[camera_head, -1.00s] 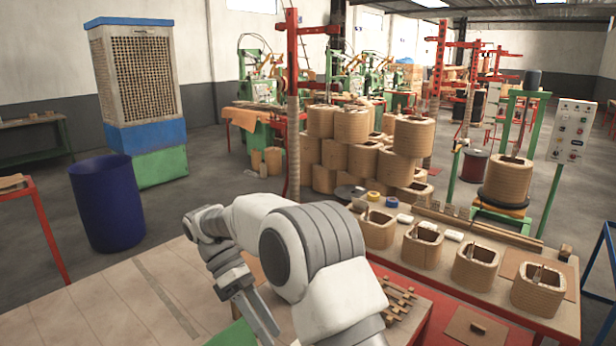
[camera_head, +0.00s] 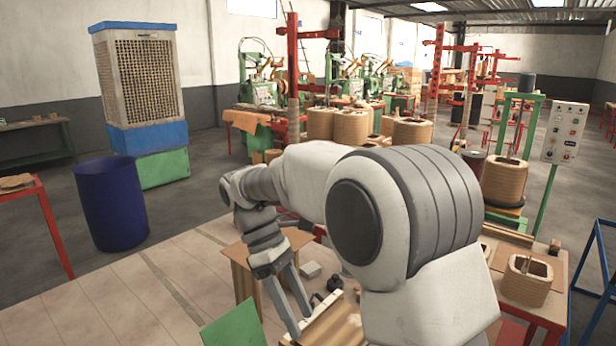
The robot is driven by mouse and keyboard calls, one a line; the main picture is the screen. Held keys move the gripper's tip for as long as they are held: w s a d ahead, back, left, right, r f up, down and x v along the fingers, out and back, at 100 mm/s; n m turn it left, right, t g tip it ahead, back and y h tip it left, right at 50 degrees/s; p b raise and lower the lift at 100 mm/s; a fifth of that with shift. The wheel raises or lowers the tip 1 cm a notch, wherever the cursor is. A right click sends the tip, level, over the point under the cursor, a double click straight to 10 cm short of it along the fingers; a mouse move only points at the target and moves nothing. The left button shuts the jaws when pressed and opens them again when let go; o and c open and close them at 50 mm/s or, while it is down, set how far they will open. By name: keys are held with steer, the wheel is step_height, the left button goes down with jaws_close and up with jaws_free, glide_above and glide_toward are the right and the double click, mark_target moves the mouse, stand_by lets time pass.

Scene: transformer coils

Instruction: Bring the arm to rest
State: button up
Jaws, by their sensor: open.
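My arm (camera_head: 400,210) is raised across the middle of the head view, its large rounded joint close to the camera. My gripper (camera_head: 300,312) hangs from it, pointing down, with its two fingers apart and nothing seen between them. It is over the near table (camera_head: 110,300), beside a brown board-like piece (camera_head: 240,275). How high the fingertips are above the table top, I cannot tell. The arm hides much of the right-hand work table and the coils on it.
A green piece (camera_head: 232,326) and small dark and grey parts (camera_head: 311,270) lie near my gripper. One square coil (camera_head: 527,280) shows on the right-hand table. A blue barrel (camera_head: 110,204) stands at the left. The near table's left part is clear.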

steer(key=s+d+r+m+t+y, duration=0.2)
steer(key=s+d+m+t, duration=0.3)
steer(key=s+d+m, duration=0.2)
steer(key=s+d+r+m+t+y, duration=0.2)
steer(key=s+d+r+m+t, duration=0.1)
steer(key=s+d+m, duration=0.5)
steer(key=shift+d+t+y, duration=0.4)
steer(key=shift+d+t, duration=0.05)
steer(key=shift+t, duration=0.45)
steer(key=shift+c, duration=1.1)
steer(key=shift+s, duration=0.1)
steer(key=shift+s, duration=0.1)
